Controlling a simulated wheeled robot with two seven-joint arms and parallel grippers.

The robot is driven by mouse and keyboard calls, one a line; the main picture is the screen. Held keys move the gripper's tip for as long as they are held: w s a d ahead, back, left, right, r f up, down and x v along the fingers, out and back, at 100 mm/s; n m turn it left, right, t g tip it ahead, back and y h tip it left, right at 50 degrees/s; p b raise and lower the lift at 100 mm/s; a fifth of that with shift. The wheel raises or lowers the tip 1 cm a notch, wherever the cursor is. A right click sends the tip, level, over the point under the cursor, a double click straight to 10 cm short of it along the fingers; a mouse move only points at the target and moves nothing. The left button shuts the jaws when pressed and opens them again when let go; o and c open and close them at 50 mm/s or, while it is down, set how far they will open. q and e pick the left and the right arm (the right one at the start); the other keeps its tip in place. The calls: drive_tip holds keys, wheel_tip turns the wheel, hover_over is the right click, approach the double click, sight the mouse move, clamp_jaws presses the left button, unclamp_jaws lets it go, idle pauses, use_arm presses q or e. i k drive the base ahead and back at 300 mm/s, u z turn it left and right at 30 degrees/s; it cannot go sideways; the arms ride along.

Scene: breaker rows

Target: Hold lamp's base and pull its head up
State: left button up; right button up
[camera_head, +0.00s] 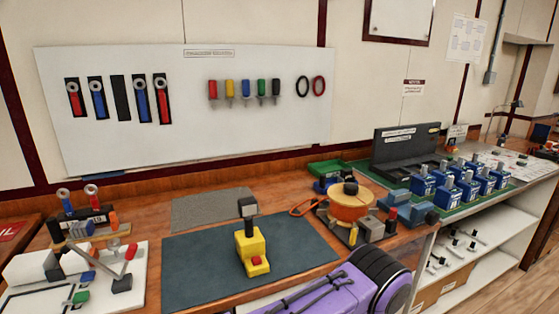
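The lamp stands upright on a dark blue-grey mat (190,270) on the workbench. Its yellow base (250,243) is blocky, with a red button (257,261) low on the front. Neither of my grippers shows in the head view. Nothing is seen touching the lamp. A purple and black part of my own arm covers the bench edge at the lower right of the mat.
An orange reel (351,204) and small tools stand right of the mat. A white board (130,285) with levers is at the left. A green tray (328,169) and blue breakers (421,181) are at the back right. A grey mat (212,208) behind is bare.

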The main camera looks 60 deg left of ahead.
sight(247, 207)
drive_tip(key=i, duration=0.75)
drive_tip(key=u, duration=2.65)
